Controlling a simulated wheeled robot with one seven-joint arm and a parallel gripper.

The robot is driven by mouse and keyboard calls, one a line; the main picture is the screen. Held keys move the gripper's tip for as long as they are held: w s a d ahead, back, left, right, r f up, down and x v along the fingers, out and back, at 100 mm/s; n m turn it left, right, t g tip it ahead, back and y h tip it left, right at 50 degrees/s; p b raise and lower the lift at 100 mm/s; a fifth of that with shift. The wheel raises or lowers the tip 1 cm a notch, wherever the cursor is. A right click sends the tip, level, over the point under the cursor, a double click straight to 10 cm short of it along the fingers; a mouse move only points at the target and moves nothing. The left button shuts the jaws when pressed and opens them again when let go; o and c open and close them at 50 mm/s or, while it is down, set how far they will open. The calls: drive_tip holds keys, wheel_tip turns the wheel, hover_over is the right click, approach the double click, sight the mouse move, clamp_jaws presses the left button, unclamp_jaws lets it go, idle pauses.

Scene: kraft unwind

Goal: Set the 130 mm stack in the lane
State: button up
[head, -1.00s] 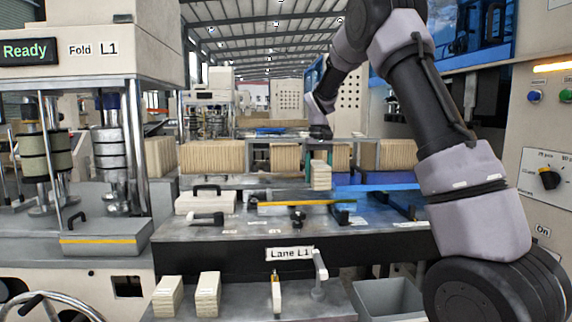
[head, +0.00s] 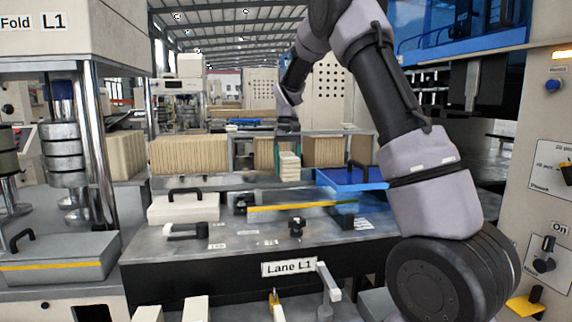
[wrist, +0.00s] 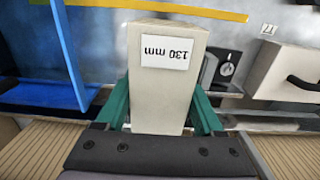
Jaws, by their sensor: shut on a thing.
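The stack (wrist: 165,75) is a pale block with a white "130 mm" label, which reads upside down in the wrist view. My gripper (wrist: 163,112) is shut on it, with green fingers on either side. In the head view the small pale stack (head: 289,168) hangs upright below my gripper (head: 288,146), near the back of the bench. It is in front of the row of brown packs. The label "Lane L1" (head: 288,268) is on the black front face of the grey bench (head: 180,248). Which strip of the bench top is the lane is unclear.
A clear guard with a yellow edge (head: 302,206) crosses the bench top. A blue tray (head: 350,178) lies right of the stack. A white handled box (head: 183,208) and a black knob (head: 297,227) stand on the bench. Brown packs (head: 188,155) line the back.

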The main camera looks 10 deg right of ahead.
drive_tip(key=shift+f, duration=5.9)
drive_tip(key=o, duration=1.5)
drive_tip(key=shift+o, duration=0.2)
